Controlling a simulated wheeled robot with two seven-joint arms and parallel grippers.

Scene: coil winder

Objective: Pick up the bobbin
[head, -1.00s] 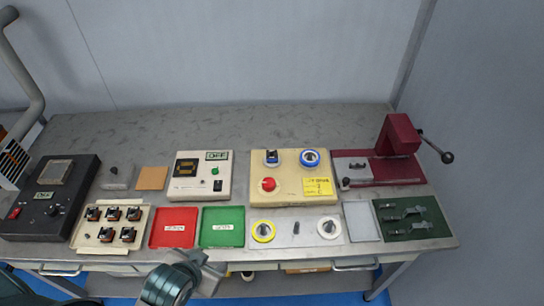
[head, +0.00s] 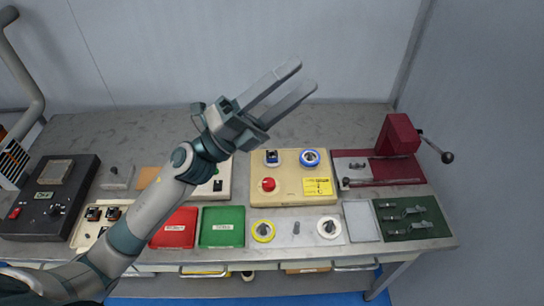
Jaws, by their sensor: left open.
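Several small dark-and-brown pieces that look like bobbins stand in a cream tray (head: 80,236) at the left front of the bench. One such bobbin (head: 93,213) shows at the tray's back left; my left arm hides the right part of the tray. My left gripper (head: 304,77) is open and empty, raised above the bench's back area and pointing up and right, away from the tray. My right gripper is not in view.
A red tray (head: 174,230) and a green tray (head: 222,228) lie front centre. A maroon press (head: 398,135) with a lever stands right. A black box (head: 52,190) is far left. The bench's back strip (head: 340,118) is clear.

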